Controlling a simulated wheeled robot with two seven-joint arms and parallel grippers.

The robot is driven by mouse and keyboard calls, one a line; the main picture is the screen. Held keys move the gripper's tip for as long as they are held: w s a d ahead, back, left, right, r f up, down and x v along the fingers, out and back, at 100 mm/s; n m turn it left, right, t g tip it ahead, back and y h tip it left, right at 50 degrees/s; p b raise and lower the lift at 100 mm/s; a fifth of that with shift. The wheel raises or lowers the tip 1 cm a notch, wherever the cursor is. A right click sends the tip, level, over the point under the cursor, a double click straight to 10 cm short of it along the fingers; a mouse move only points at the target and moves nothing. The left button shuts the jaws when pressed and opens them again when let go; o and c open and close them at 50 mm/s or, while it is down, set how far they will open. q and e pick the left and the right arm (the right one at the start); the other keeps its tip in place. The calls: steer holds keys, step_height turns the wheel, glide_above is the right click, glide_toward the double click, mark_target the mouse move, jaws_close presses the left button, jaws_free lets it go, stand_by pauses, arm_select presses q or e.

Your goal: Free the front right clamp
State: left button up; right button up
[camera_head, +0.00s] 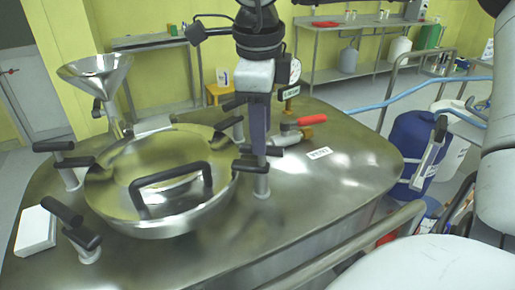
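The round steel hatch lid (125,170) with a black handle lies closed on the steel vessel top (330,190), with several black-handled clamps around it. The front right clamp (262,187) stands at the lid's right edge, its black bars near the lid's rim. My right gripper (259,152) points down from the top centre, its tips at the top of this clamp. The fingers overlap in this view, so I cannot tell whether they are apart or touch the clamp. My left gripper is not in view.
A front left clamp (84,243) stands beside a white block (36,231). A steel funnel (97,75) rises behind the lid. A red-handled valve (302,125) and a gauge (294,71) are close behind my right gripper. A rail (350,240) runs along the front right.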

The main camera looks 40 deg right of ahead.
mark_target(258, 160)
steer(key=f, duration=0.4)
steer(key=d+f, duration=0.1)
steer(key=shift+w+f, duration=0.4)
steer(key=shift+r, duration=0.1)
steer(key=c, duration=0.9)
